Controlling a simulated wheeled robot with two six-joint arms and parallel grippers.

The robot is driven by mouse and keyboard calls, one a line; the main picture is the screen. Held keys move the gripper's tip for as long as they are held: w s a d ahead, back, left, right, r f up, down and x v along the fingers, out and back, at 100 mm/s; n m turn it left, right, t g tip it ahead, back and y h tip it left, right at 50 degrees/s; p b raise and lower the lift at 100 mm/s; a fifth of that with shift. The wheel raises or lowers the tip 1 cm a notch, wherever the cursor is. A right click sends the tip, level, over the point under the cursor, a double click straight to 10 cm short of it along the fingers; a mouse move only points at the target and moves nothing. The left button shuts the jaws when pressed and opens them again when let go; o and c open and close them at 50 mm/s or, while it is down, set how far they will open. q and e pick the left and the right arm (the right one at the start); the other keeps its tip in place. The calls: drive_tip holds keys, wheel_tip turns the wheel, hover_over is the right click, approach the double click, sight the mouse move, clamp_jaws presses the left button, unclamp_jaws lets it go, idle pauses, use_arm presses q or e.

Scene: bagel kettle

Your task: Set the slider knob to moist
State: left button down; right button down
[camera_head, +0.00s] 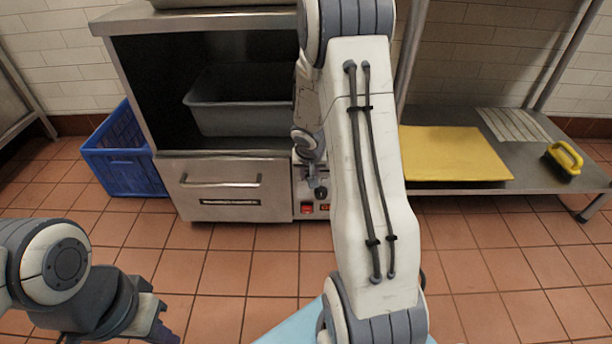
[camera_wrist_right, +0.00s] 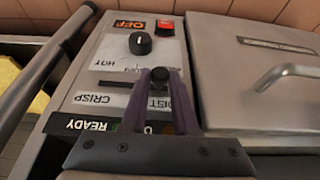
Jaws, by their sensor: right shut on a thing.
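The control panel (camera_wrist_right: 100,65) fills the middle of the right wrist view, with its lettering upside down. The dark slider knob (camera_wrist_right: 160,73) sits at the right end of its slot, on the side of the partly hidden label ending in "OIST" (camera_wrist_right: 158,103). The CRISP label (camera_wrist_right: 92,99) is by the left end. My right gripper (camera_wrist_right: 163,80) is shut on the slider knob. In the head view the panel (camera_head: 312,190) shows partly behind my right arm. My left gripper (camera_head: 165,325) is low at the left, away from the panel; its jaw opening is unclear.
A round dial (camera_wrist_right: 140,43) and a red switch (camera_wrist_right: 165,27) lie near the slider. A steel drawer (camera_head: 225,190), blue crate (camera_head: 125,155) and low shelf (camera_head: 560,180) stand around. The floor in front is mostly clear.

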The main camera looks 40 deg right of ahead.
drive_tip(key=shift+w+a, duration=0.15)
drive_tip(key=c, duration=0.7)
unclamp_jaws()
drive_tip(key=shift+p+v, duration=3.15)
drive_tip(key=shift+v, duration=2.1)
